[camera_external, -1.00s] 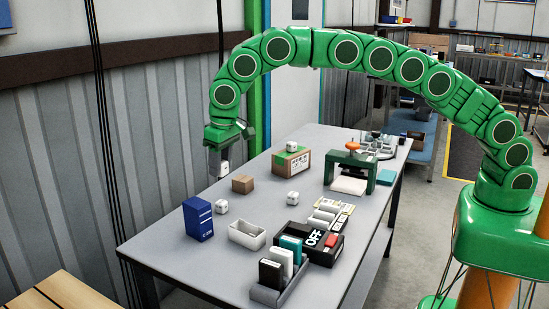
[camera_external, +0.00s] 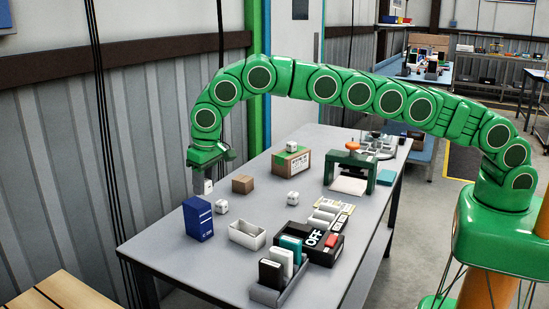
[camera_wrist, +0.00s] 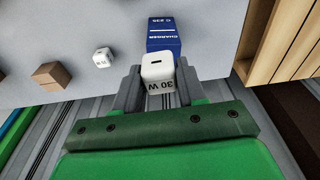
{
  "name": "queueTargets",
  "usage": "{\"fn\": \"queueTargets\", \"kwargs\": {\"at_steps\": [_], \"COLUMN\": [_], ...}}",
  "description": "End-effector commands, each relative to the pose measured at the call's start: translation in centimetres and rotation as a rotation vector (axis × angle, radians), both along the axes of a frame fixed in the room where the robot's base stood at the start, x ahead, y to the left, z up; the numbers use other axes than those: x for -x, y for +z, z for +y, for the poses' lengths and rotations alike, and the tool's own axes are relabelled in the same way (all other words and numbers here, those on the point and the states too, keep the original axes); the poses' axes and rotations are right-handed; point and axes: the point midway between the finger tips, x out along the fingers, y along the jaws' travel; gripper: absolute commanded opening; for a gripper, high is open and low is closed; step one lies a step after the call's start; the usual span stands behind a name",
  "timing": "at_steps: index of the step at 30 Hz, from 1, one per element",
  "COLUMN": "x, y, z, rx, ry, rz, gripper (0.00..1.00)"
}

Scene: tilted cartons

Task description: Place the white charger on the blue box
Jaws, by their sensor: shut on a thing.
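My gripper (camera_external: 202,180) is shut on a white charger (camera_external: 208,187), held just above the top of the blue box in the outside view. In the wrist view the charger (camera_wrist: 157,72), marked "30 W", sits between the fingers of my gripper (camera_wrist: 158,78). The blue box (camera_external: 198,219) stands upright at the near left of the table. In the wrist view the blue box (camera_wrist: 163,42), marked "CHARGER", shows just beyond the charger. I cannot tell whether the charger touches it.
A white cube (camera_external: 221,206) stands right of the blue box, with a small brown carton (camera_external: 243,184) behind it. A white open bin (camera_external: 247,234) and a black "OFF" box (camera_external: 312,241) are to the right. A wooden surface (camera_external: 62,294) is at the lower left.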

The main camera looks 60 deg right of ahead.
Motion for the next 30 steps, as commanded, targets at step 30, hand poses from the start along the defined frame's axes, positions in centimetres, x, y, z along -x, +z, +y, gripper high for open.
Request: {"fn": "queueTargets", "kwargs": {"at_steps": [30], "x": [-0.4], "y": [-3.5], "z": [0.2], "rx": [0.000], "ry": [0.000], "rz": [-0.001], "gripper": [0.09]}}
